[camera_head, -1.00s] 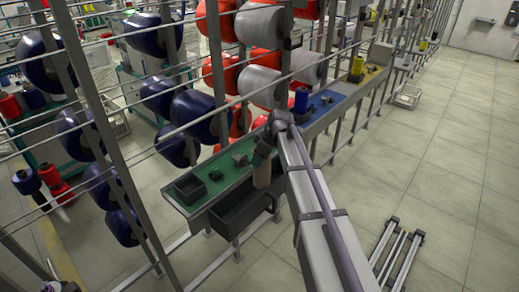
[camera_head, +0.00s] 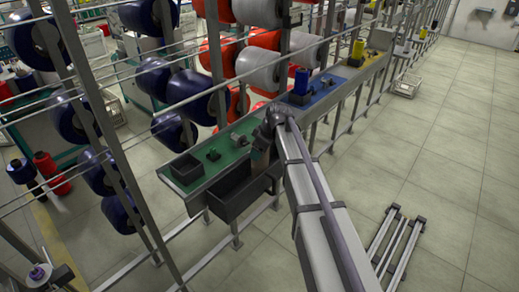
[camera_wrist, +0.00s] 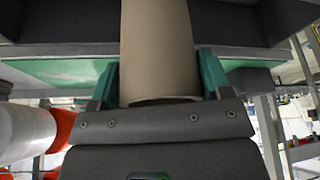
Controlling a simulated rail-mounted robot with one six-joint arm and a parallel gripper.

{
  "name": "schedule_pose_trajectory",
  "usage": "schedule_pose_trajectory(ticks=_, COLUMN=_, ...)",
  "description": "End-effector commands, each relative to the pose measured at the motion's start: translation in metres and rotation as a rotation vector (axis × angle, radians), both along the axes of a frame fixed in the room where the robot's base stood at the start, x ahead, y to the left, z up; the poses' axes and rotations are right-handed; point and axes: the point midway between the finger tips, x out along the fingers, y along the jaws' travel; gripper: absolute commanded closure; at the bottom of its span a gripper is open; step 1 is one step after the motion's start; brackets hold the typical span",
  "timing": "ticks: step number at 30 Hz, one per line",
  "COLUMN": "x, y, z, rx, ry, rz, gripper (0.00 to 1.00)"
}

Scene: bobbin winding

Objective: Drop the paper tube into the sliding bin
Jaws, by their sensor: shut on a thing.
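The tan paper tube (camera_wrist: 158,45) stands between the green fingers of my gripper (camera_wrist: 160,78) in the wrist view. My gripper is shut on it near one end. In the head view my gripper (camera_head: 262,152) is at the front edge of the green shelf section, and the tube cannot be made out there. The dark sliding bin (camera_head: 228,207) hangs below the green shelf, just left of and below my gripper. Dark walls, likely the bin's, show behind the tube in the wrist view. How far the tube reaches into the bin is hidden.
The green shelf (camera_head: 224,164) carries a small dark box (camera_head: 186,168) and small dark parts. A blue section with a blue spool (camera_head: 300,82) continues to the right. Creel posts with large bobbins stand behind. A metal frame (camera_head: 392,245) lies on the clear floor at right.

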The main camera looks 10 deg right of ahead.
Motion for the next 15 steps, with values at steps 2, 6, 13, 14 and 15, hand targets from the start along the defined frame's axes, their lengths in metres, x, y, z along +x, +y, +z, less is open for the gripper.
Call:
schedule_pose_trajectory(ticks=2, x=0.0000, y=0.0000, z=0.0004, rx=0.000, ry=0.000, rz=0.000, gripper=0.23)
schedule_pose_trajectory(ticks=6, x=0.0000, y=0.0001, z=0.0004, rx=0.000, ry=0.000, rz=0.000, gripper=0.09)
schedule_pose_trajectory(ticks=13, x=0.0000, y=0.0000, z=0.0003, rx=0.000, ry=0.000, rz=0.000, gripper=0.00)
schedule_pose_trajectory(ticks=14, x=0.0000, y=0.0000, z=0.0003, rx=0.000, ry=0.000, rz=0.000, gripper=0.00)
schedule_pose_trajectory(ticks=15, x=0.0000, y=-0.0001, z=0.0007, rx=0.000, ry=0.000, rz=0.000, gripper=0.00)
